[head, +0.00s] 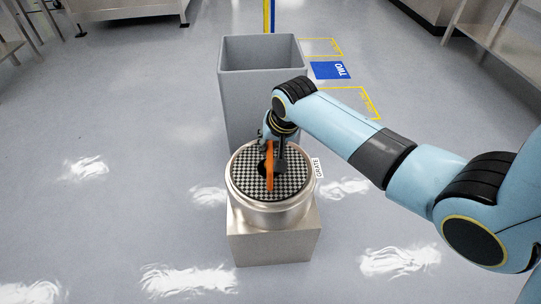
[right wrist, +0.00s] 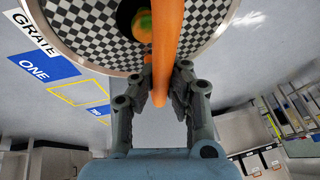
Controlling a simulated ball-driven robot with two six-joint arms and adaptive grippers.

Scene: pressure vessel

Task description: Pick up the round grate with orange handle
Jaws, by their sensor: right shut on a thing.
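The round grate (head: 291,183) has a black-and-white checkered top and sits level in the mouth of a silver vessel (head: 270,213). Its orange handle (head: 270,172) stands up across the middle, over a dark central hole. My right gripper (head: 272,147) reaches down from above, shut on the handle. In the right wrist view the two fingers (right wrist: 165,85) press on the orange bar from both sides, with the checkered grate (right wrist: 90,25) just beyond. A small orange-and-green thing (right wrist: 142,25) shows in the hole there. My left gripper is out of view.
The vessel stands on a square metal block (head: 274,244). A tall open grey bin (head: 262,55) is right behind it. A label reading GRATE (head: 317,168) is at the vessel's right. Floor at left is clear.

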